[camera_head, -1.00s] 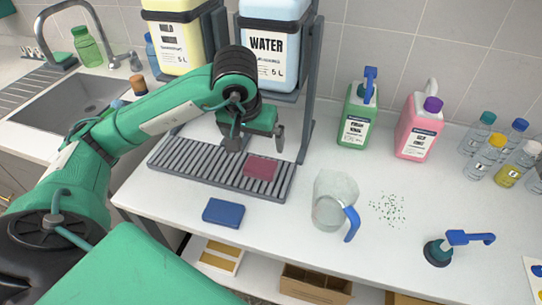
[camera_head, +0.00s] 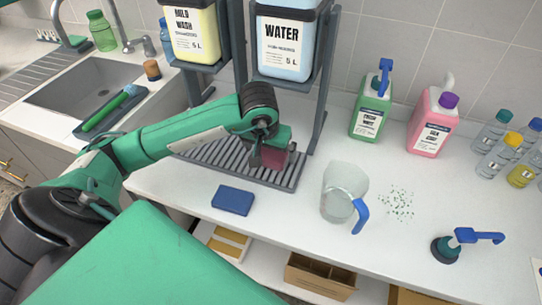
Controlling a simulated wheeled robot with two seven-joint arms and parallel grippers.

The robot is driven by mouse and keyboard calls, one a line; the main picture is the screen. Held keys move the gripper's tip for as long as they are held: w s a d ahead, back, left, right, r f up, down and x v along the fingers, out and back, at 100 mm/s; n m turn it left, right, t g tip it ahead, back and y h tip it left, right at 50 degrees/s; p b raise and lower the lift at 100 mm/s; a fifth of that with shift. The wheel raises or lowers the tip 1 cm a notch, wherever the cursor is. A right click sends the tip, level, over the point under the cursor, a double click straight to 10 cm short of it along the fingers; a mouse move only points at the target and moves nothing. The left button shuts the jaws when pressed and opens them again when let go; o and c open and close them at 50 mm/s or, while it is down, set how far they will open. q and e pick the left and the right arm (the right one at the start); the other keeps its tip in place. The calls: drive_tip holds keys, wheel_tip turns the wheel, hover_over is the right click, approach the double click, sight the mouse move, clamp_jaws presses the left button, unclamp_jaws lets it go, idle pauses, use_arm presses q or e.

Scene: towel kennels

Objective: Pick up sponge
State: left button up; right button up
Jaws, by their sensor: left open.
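A dark red sponge (camera_head: 275,158) lies on the grey slatted drip rack (camera_head: 222,152). My left gripper (camera_head: 271,163) is directly over the sponge and partly hides it. Its jaws are open, with the fingers pointing down at the sponge's sides; I cannot tell whether they touch it. A blue sponge (camera_head: 232,200) lies flat on the white counter in front of the rack. My right gripper is not in view.
Dark uprights of the stand holding the water container (camera_head: 288,42) and the wash container (camera_head: 191,35) rise behind the rack. A clear jug (camera_head: 338,192) with a blue handle stands right of the rack, beside scattered green specks (camera_head: 398,203). A sink (camera_head: 85,88) is at left.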

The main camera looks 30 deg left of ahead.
sight(270, 154)
use_arm(q)
drive_tip(key=shift+x, duration=1)
drive_tip(key=shift+f, duration=0.25)
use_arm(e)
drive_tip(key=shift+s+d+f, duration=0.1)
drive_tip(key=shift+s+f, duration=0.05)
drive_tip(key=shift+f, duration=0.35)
use_arm(q)
drive_tip(key=shift+c, duration=0.4)
drive_tip(key=c, duration=1)
drive_tip(key=shift+r, duration=0.15)
drive_tip(key=shift+r+p, duration=0.4)
drive_tip(key=shift+r, duration=9.45)
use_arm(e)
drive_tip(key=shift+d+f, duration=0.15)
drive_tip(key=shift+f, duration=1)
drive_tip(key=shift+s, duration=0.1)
